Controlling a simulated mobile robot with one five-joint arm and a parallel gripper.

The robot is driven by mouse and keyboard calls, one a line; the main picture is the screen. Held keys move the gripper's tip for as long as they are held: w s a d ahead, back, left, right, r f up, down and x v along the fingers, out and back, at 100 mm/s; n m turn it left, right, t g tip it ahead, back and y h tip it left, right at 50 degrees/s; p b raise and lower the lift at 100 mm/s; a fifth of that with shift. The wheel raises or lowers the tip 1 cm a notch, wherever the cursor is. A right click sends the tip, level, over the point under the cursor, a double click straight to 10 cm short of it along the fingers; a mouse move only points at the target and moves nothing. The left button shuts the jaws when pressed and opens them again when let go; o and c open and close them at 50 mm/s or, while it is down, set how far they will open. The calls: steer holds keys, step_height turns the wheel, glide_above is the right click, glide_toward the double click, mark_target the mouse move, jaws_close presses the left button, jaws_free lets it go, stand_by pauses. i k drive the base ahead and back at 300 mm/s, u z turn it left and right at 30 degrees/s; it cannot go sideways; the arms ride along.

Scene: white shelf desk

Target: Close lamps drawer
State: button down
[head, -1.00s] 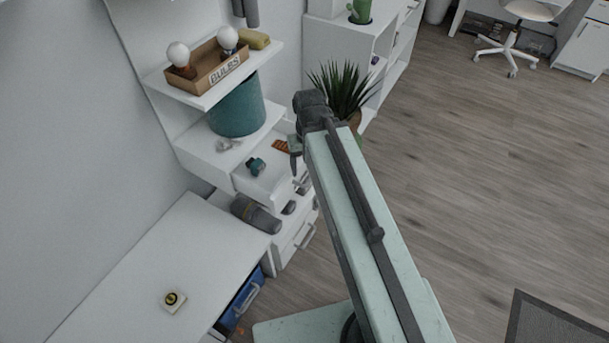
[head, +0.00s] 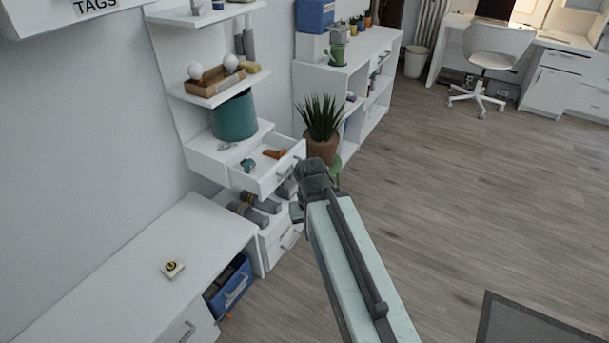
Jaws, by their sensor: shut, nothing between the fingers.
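The upper white drawer (head: 262,185) of the shelf unit stands pulled out, with a teal item (head: 248,165) and an orange item (head: 274,153) in it. Below it, several grey cylindrical items (head: 252,213) lie in what looks like an open lower drawer (head: 281,237); the upper drawer partly covers this. I see no readable lamps label on either drawer. My gripper (head: 297,213) is shut and empty, in front and to the right of the drawers in the picture. Whether it touches a drawer front is unclear.
A bulbs box (head: 215,85) and a teal bin (head: 234,118) stand on the shelves above. A potted plant (head: 322,130) stands right of the drawers. A white desk (head: 140,260) with a blue bin (head: 232,287) is at lower left.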

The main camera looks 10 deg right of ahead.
mark_target(269, 173)
steer(key=u, duration=0.15)
steer(key=i, duration=0.45)
steer(key=u, duration=0.75)
steer(key=i, duration=0.75)
steer(key=u, duration=0.15)
